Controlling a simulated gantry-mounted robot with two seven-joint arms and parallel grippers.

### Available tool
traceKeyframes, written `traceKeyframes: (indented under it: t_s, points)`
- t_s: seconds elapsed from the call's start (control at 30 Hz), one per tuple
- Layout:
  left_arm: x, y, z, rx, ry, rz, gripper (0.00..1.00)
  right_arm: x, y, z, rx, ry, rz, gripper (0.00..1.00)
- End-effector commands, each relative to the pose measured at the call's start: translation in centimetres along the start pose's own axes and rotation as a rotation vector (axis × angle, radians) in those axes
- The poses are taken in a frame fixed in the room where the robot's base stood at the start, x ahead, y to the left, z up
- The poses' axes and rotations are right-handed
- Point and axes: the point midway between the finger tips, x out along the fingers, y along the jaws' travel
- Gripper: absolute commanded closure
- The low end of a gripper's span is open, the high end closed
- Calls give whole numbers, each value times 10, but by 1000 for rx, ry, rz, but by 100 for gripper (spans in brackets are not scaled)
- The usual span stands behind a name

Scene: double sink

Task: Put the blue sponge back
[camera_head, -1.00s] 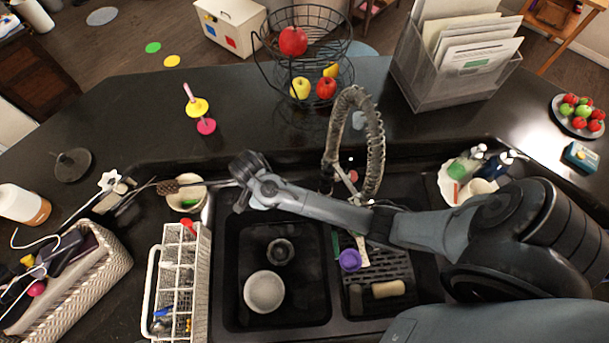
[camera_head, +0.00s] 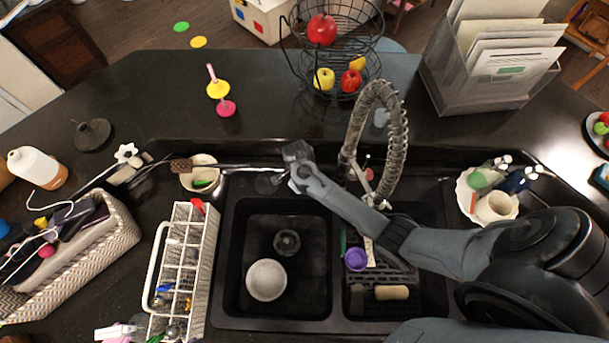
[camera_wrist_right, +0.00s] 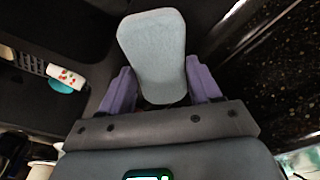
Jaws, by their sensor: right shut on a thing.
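The pale blue sponge (camera_wrist_right: 155,55) is between the purple fingers of my right gripper (camera_wrist_right: 152,92) in the right wrist view. The fingers are shut on its near end, and its far end sticks out past them. In the head view my right gripper (camera_head: 297,168) is over the back edge of the left sink basin, left of the faucet. My left gripper is not in view.
The double sink (camera_head: 228,300) holds a white bowl (camera_head: 266,280) on the left, and a purple item (camera_head: 356,259) and a brush (camera_head: 391,293) on the right. The coiled faucet (camera_head: 400,130) stands close right. A white rack (camera_head: 185,265) and white dish (camera_head: 466,190) flank the sink.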

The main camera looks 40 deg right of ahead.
Motion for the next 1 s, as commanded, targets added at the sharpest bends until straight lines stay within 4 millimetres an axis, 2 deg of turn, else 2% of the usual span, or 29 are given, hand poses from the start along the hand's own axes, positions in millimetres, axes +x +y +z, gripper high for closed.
traceKeyframes:
  t_s: [0.3,0.77,0.8,0.93,1.0]
  points:
    - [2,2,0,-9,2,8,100,35,0,6,0,-2,1,76]
    - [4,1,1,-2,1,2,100,42,0,7,-1,-1,0,76]
    - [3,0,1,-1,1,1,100,42,0,7,-1,-1,0,34]
    - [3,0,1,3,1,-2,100,41,0,7,-1,-1,0,14]
    - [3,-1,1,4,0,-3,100,41,0,7,-1,-1,0,12]
